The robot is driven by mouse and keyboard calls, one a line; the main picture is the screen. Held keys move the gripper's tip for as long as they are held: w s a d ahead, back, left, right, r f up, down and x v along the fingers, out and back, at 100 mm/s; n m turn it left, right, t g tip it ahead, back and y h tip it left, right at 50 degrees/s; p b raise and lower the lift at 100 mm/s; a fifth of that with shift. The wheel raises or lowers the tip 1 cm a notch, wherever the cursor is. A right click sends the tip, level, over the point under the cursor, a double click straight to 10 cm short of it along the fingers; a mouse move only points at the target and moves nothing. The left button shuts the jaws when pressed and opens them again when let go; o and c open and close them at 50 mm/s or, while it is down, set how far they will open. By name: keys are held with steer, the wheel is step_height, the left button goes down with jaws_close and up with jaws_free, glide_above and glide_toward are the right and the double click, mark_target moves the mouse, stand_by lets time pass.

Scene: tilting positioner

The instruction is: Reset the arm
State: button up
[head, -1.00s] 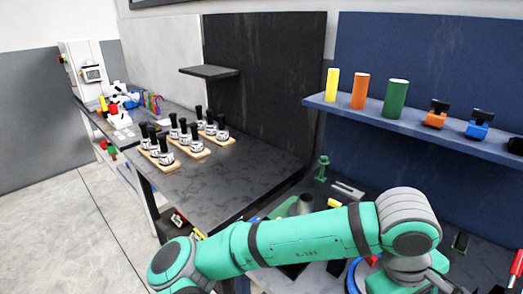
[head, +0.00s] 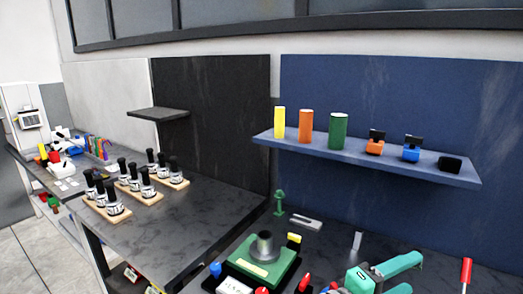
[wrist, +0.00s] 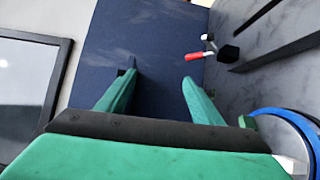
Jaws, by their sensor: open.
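My gripper (head: 412,273) shows at the bottom right of the head view, with green fingers spread apart and pointing right. It also shows in the wrist view (wrist: 158,80), where the fingers are open with nothing between them. Behind them is the dark blue back panel (wrist: 165,55). A green fixture with a grey cylinder on top (head: 263,262) stands on the bench to the left of my gripper in the head view. Most of my arm is out of the head view.
A blue shelf (head: 300,146) above the bench holds yellow, orange and green cylinders and small blocks. A red-handled tool (head: 466,270) stands right of my gripper. A blue ring (wrist: 290,115) lies at the right in the wrist view. A dark table (head: 190,225) with bottle racks is at left.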

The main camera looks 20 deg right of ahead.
steer(key=w+a+f+n+t+y, duration=0.1)
steer(key=w+a+f+n+t, duration=0.6)
steer(key=t, duration=0.4)
steer(key=a+f+t+y, duration=0.1)
steer(key=a+f+y, duration=0.2)
steer(key=a+f, duration=0.1)
steer(key=s+a+f+n+t+y, duration=0.1)
steer(key=a+f+t+y, duration=0.1)
steer(key=a+f, duration=0.3)
steer(key=a+f+t+y, duration=0.1)
steer(key=a+f+y, duration=0.3)
steer(key=shift+s+a+f+n, duration=0.2)
steer(key=shift+s+a+n, duration=0.1)
steer(key=shift+s+a, duration=0.1)
steer(key=s+a+f+m+y, duration=0.3)
steer(key=s+a+f+y, duration=0.3)
steer(key=s+a+f, duration=0.5)
steer(key=s+a+m+y, duration=0.1)
steer(key=s+a+m, duration=0.2)
steer(key=s, duration=0.4)
steer(key=s+a+m+g+y, duration=0.1)
steer(key=s+a+m, duration=0.3)
steer(key=s+a, duration=0.2)
steer(key=shift+s, duration=0.65)
